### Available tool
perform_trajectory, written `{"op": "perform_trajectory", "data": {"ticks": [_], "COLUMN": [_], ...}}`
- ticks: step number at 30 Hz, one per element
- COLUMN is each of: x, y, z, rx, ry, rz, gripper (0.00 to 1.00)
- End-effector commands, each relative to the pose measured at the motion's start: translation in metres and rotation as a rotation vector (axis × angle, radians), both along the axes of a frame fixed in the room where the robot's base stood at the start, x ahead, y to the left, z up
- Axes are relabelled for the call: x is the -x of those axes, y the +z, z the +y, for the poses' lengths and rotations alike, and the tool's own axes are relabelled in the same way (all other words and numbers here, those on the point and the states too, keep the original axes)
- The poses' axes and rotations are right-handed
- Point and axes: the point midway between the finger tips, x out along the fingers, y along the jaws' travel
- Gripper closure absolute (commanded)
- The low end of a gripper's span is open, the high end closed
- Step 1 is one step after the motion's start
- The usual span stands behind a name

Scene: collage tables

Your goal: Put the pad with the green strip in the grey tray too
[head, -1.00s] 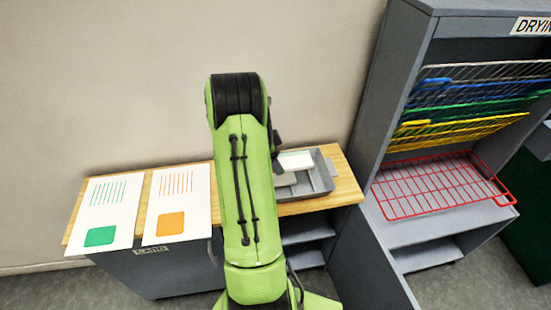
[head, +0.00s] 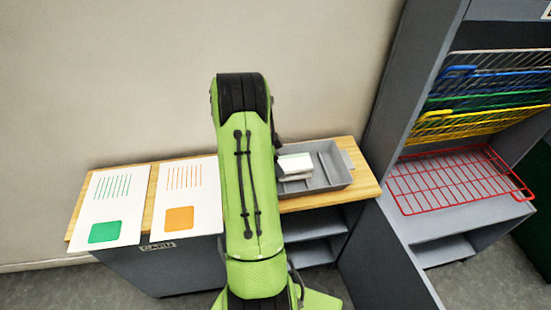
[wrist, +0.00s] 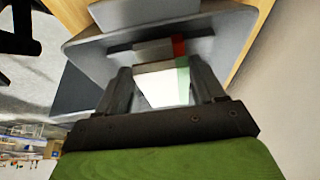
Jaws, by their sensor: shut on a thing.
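My gripper (wrist: 162,82) is shut on a white pad with a green strip (wrist: 160,90), its strip at the right end in the wrist view. In the head view, that pad (head: 295,163) shows beside my arm, over the left part of the grey tray (head: 345,181). Another pad with a red strip (wrist: 178,46) lies in the tray just beyond the held pad in the wrist view. Whether the held pad touches the tray floor I cannot tell. My arm hides the gripper and the tray's left end in the head view.
Two white sheets, with a green square (head: 108,205) and an orange square (head: 187,199), lie on the wooden top at left. A rack with coloured wire shelves (head: 460,185) stands at right. The tray's right part is clear.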

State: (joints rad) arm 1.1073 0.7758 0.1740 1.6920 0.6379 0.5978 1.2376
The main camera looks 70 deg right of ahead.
Motion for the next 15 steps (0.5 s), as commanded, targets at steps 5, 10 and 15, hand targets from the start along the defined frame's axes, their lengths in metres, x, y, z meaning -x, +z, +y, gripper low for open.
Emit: {"op": "perform_trajectory", "data": {"ticks": [5, 10, 15], "x": [-0.0002, -0.0002, -0.0002], "y": [-0.0153, -0.0135, -0.0132], "z": [0.0002, 0.0001, 0.0001], "rx": [0.000, 0.000, 0.000], "ry": [0.001, 0.001, 0.001], "rz": [0.000, 0.000, 0.000], "gripper": [0.63, 0.63, 0.13]}}
